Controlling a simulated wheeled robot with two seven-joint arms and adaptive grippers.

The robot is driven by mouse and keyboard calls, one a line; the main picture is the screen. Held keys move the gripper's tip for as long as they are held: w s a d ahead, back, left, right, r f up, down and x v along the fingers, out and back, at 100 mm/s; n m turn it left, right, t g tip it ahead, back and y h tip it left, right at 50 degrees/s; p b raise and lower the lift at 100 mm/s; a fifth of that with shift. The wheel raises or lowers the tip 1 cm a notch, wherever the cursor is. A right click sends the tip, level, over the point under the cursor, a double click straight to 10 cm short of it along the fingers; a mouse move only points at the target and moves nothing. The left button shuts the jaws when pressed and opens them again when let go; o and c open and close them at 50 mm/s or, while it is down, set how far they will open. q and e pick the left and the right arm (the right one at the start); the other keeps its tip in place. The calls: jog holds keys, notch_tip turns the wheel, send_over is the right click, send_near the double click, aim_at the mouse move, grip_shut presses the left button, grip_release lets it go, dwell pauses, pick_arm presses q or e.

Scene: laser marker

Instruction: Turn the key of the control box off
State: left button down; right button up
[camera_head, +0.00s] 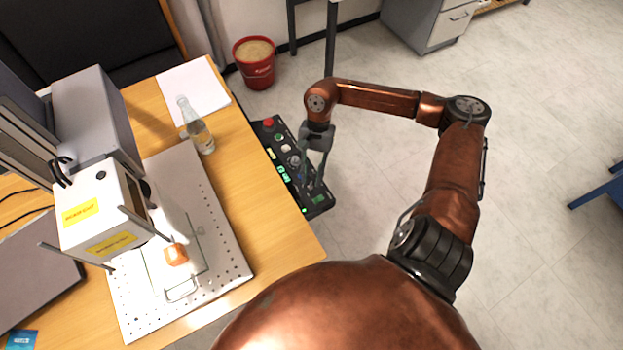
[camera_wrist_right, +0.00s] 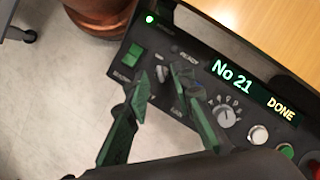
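The black control box (camera_head: 316,199) sits along the right edge of the desk in the head view, partly covered by my right gripper. In the right wrist view its panel (camera_wrist_right: 180,47) shows a green switch, a lit display reading "No 21" and "DONE", and a dial. A small pale part (camera_wrist_right: 162,73), apparently the key, stands between the fingertips; its exact angle is unclear. My right gripper (camera_head: 315,172) points down over the panel. In the wrist view its two fingers (camera_wrist_right: 168,84) are apart, and I cannot tell whether they touch the key. My left gripper is out of view.
The wooden desk (camera_head: 262,208) carries a perforated plate (camera_head: 235,262), a white laser head (camera_head: 100,212), an orange piece (camera_head: 176,254), a bottle (camera_head: 199,135) and paper (camera_head: 200,85). A red bucket (camera_head: 255,68) stands behind. The floor to the right is largely clear.

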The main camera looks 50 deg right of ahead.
jog(key=v, duration=1)
jog(key=shift+s, duration=0.1)
